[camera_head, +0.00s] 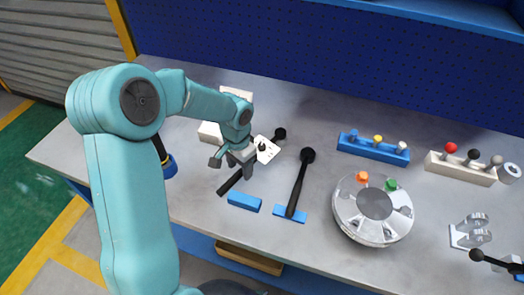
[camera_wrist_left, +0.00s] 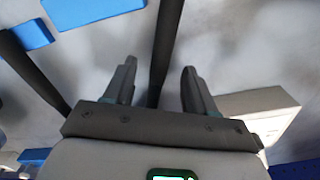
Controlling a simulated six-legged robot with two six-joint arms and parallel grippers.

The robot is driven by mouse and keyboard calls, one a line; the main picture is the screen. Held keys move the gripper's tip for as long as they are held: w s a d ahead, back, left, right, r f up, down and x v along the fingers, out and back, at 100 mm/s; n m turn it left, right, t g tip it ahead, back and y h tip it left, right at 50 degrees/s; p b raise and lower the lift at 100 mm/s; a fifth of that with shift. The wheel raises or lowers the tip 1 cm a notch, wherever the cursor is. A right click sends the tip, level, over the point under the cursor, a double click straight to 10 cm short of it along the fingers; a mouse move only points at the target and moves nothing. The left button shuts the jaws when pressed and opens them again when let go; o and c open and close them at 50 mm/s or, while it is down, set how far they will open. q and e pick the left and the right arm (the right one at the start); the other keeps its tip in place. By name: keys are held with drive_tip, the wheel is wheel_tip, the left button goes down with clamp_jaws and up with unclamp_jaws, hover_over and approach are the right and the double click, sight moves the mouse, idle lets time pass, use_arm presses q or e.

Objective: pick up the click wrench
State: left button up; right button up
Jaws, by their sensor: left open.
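Two long dark wrench-like tools lie on the grey bench; I cannot tell by marking which is the click wrench. One tool (camera_head: 231,181) runs under my left gripper (camera_head: 234,160), with its round head beyond the gripper to the upper right. The other tool (camera_head: 298,185) lies to its right, its handle end at a blue rest (camera_head: 287,215). In the left wrist view my left gripper (camera_wrist_left: 159,67) is open, and a dark shaft (camera_wrist_left: 166,35) passes between its fingers, not gripped. A second dark shaft (camera_wrist_left: 32,68) is to the left. My right gripper is not in view.
A blue block (camera_head: 244,202) lies near the front edge. A round metal flanged shell (camera_head: 345,215) stands to the right. A blue holder (camera_head: 372,149) and a white holder (camera_head: 459,170) with coloured pegs are behind it. White blocks (camera_head: 209,133) sit near the left gripper.

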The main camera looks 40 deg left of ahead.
use_arm(q)
drive_tip(key=shift+w+f, duration=0.2)
drive_tip(key=shift+f, duration=0.8)
drive_tip(key=shift+s+r, duration=0.2)
drive_tip(key=shift+s, duration=0.15)
drive_tip(key=shift+w+f, duration=0.15)
drive_tip(key=shift+w, duration=0.15)
clamp_jaws()
drive_tip(key=shift+s, duration=0.1)
